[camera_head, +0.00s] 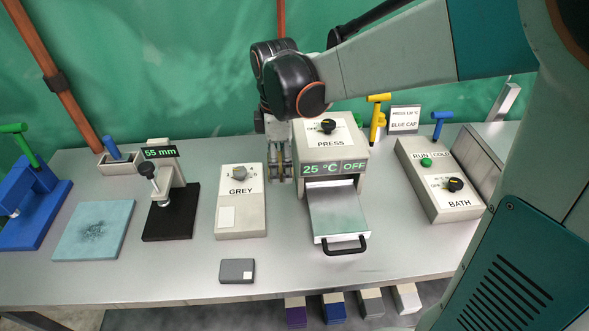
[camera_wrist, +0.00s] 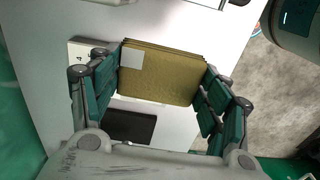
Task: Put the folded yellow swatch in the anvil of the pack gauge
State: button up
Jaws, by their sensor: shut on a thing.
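The folded yellow swatch (camera_wrist: 165,80), a layered mustard-coloured pad with a white label at one corner, is between the two fingers of my gripper (camera_wrist: 163,63) in the wrist view. The gripper is shut on it. In the head view my gripper (camera_head: 279,165) points down between the grey box and the press, and the swatch cannot be made out there. The pack gauge (camera_head: 170,190), with a black base, a knobbed spindle and a "55 mm" display, stands to the left of my gripper. No object shows on its base.
The GREY box (camera_head: 240,205) stands between gauge and gripper. The press (camera_head: 331,160), its tray (camera_head: 338,212) out, is close on the right. A blue-grey mat (camera_head: 93,230) and blue clamp (camera_head: 38,205) are left. A dark grey block (camera_head: 237,271) lies in front.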

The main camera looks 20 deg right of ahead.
aim_at(283, 218)
notch_tip(283, 218, down, 20)
jog(key=b, duration=0.6)
jog(key=shift+r, duration=0.15)
jog(key=o, duration=1)
